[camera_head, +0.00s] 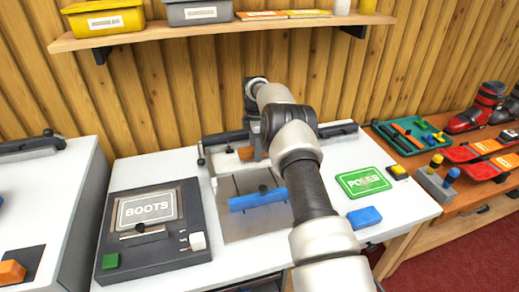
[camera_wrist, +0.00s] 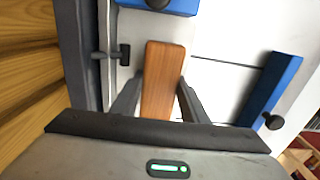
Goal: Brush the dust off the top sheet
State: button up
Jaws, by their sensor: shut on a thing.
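My gripper (camera_wrist: 160,88) is shut on a wooden brown block (camera_wrist: 164,58), which looks like a brush handle. Its fingers sit on either side of the block; any bristles are hidden beneath. In the head view the block (camera_head: 246,153) shows small at the back of a grey plate (camera_head: 228,222), and my arm hides most of the gripper. The plate's pale surface (camera_wrist: 215,75) also shows in the wrist view. I cannot pick out a separate top sheet or any dust. A blue bar (camera_head: 258,199) with a black knob lies across the plate, and also shows at right in the wrist view (camera_wrist: 272,85).
A dark panel marked BOOTS (camera_head: 118,225) stands at left. A green POLES card (camera_head: 362,183) and a blue block (camera_head: 364,217) lie at right. A dark rail (camera_head: 225,138) runs behind the plate. A shelf (camera_head: 220,29) with boxes hangs above.

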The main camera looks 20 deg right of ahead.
jog(key=shift+a+f, duration=0.1)
jog(key=shift+a, duration=4)
notch_tip(320, 180, up, 6)
jog(key=p, duration=0.3)
notch_tip(320, 180, up, 3)
jog(key=p, duration=0.2)
jog(key=shift+p, duration=0.3)
